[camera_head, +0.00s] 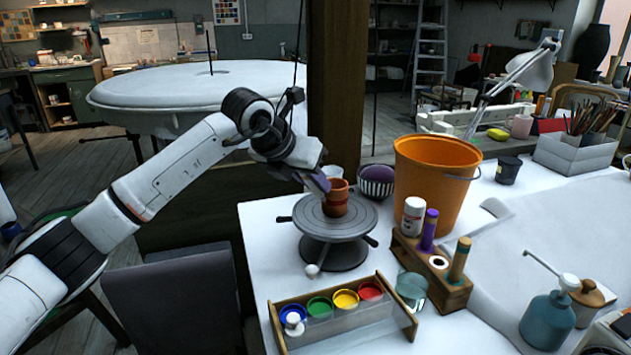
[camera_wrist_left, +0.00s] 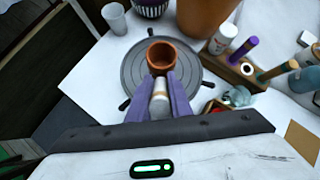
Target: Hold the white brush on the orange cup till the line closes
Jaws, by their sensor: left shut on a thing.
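The orange cup (camera_head: 337,204) stands upright on the grey round turntable (camera_head: 311,213) at the table's front left. It also shows in the left wrist view (camera_wrist_left: 162,55), open end up. My left gripper (camera_head: 322,184) reaches in from the left, its purple fingers beside the cup. In the left wrist view the fingers (camera_wrist_left: 160,92) are shut on the white brush (camera_wrist_left: 159,103), which points at the cup's near side. Whether the brush tip touches the cup is hidden, and I cannot make out a line on the wall. My right gripper is out of view.
A paint tray (camera_head: 345,318) with blue, green, yellow and red pots lies in front. A wooden holder (camera_head: 456,292) with purple and tan-handled tools stands right of the turntable, near a glass jar (camera_head: 411,290). A large orange bucket (camera_head: 432,190) and striped bowl (camera_head: 376,182) stand behind.

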